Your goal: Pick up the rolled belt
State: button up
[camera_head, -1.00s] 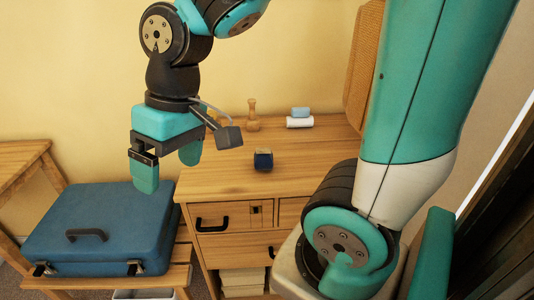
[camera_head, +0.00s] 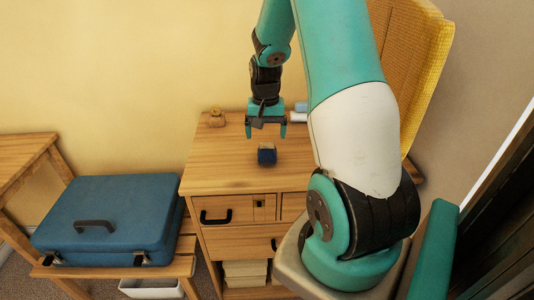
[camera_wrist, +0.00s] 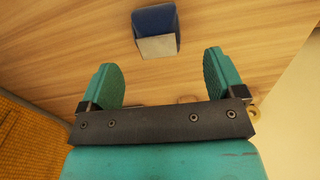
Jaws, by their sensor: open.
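A small dark blue item with a paler face (camera_head: 267,155), which looks like the rolled belt, sits on the wooden dresser top (camera_head: 215,165). It also shows in the wrist view (camera_wrist: 154,22), beyond the fingertips and near the upper edge. My gripper (camera_head: 266,131) is open and empty, hanging above the dresser just behind the item. In the wrist view its two fingers (camera_wrist: 162,70) are spread, with the item apart from them.
A small wooden object (camera_head: 216,117) stands at the dresser's back left. A blue and white item (camera_head: 300,111) is at the back, partly hidden by my arm. A yellow woven panel (camera_head: 428,65) rises at right. A blue case (camera_head: 110,215) lies on a bench at left.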

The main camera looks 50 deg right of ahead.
aim_at(267, 146)
jog(key=f, duration=0.4)
jog(key=f+p, duration=0.1)
jog(key=f, duration=0.2)
jog(key=shift+s+d+f, duration=0.1)
jog(key=shift+d+f, duration=0.1)
jog(key=shift+f, duration=0.15)
jog(key=shift+c, duration=0.4)
jog(key=c, duration=0.9)
